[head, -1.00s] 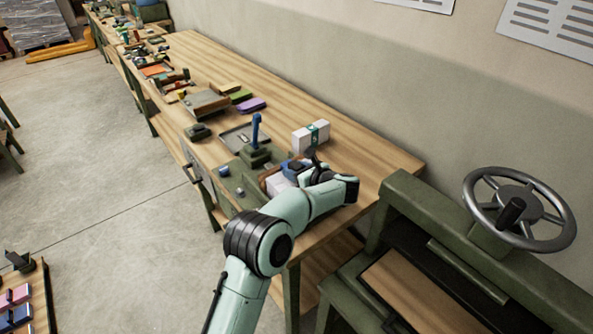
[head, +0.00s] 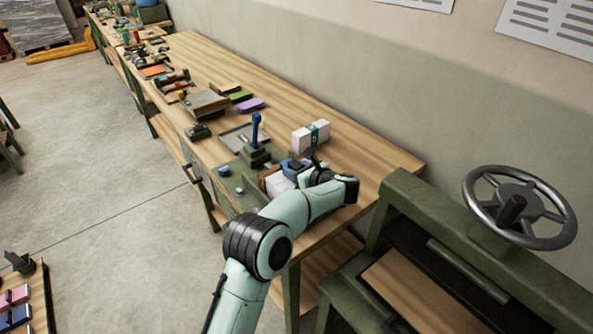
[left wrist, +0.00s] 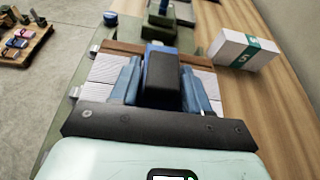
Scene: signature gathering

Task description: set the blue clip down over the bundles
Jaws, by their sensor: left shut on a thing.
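The blue clip (left wrist: 188,50) is between the fingers of my left gripper (left wrist: 165,82), which is shut on it. White paper bundles (left wrist: 106,68) lie side by side under and around the gripper, against a brown wooden strip (left wrist: 122,46). Whether the clip touches the bundles cannot be told. In the head view the white bundles (head: 279,185) show beside my left gripper (head: 298,166), with a bit of blue at the fingers. My right gripper is not in view.
A white bundle with a green band (head: 311,137) stands apart on the bench (head: 375,160). A green tool with a blue lever (head: 256,135) stands just behind the bundles. A press with a handwheel (head: 519,209) is at the right. Bare bench top lies along the wall.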

